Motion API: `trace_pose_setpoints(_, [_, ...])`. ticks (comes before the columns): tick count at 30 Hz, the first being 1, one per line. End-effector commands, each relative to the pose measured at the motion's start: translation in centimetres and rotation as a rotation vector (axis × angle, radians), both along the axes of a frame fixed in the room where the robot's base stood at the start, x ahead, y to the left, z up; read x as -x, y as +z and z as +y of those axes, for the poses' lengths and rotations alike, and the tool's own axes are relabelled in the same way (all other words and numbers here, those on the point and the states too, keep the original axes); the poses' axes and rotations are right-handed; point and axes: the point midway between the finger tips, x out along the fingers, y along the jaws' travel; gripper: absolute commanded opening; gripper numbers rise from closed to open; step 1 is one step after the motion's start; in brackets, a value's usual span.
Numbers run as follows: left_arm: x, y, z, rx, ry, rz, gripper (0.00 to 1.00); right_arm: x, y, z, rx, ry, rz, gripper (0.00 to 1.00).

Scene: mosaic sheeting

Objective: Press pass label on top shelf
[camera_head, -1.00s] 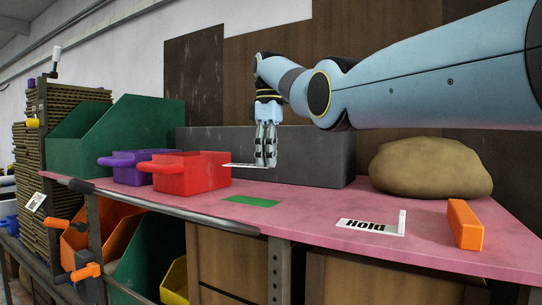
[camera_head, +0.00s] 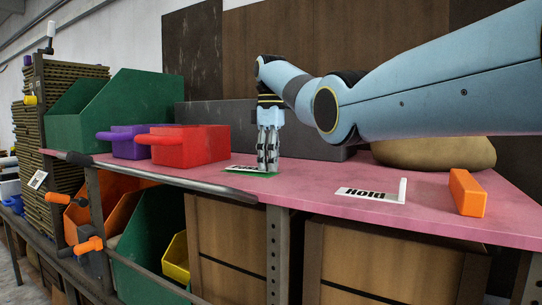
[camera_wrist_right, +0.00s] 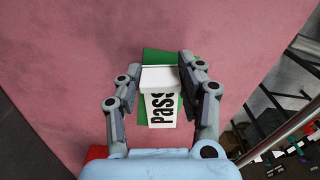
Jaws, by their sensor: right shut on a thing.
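My right gripper (camera_head: 268,163) points down over the pink top shelf (camera_head: 320,182). It is shut on the white pass label (camera_wrist_right: 162,98), whose black "Pass" lettering shows in the right wrist view. The label (camera_head: 243,168) lies over the green patch (camera_head: 262,175) on the shelf, at or very close to its surface. In the right wrist view the green patch (camera_wrist_right: 156,57) shows past the label's edges, and the label sits between the two fingers (camera_wrist_right: 160,80). Whether the label touches the patch I cannot tell. My left gripper is not in view.
A white "Hold" label (camera_head: 372,191) and an orange block (camera_head: 467,193) lie to the right. Red (camera_head: 192,146) and purple (camera_head: 130,148) bins stand left of the gripper. A long grey box (camera_head: 220,117) and a tan lump (camera_head: 435,153) are behind. The shelf's front edge is near.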

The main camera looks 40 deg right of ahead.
Motion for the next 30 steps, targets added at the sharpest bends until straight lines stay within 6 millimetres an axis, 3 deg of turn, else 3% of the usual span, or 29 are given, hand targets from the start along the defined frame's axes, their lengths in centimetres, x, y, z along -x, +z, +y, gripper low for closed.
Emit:
trace_pose_setpoints(6, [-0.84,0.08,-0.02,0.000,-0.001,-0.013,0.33,0.00,-0.01,0.00,0.000,0.000,0.000,0.21])
trace_pose_setpoints(27, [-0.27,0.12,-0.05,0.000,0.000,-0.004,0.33,-0.01,-0.27,-0.01,0.000,0.000,0.000,0.21])
trace_pose_setpoints(28, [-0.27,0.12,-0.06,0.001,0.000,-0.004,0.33,-0.01,-0.27,-0.01,0.000,0.000,0.000,0.41])
trace_pose_setpoints(30, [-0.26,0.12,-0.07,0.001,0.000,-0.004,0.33,-0.01,-0.27,-0.01,0.000,0.000,0.000,0.51])
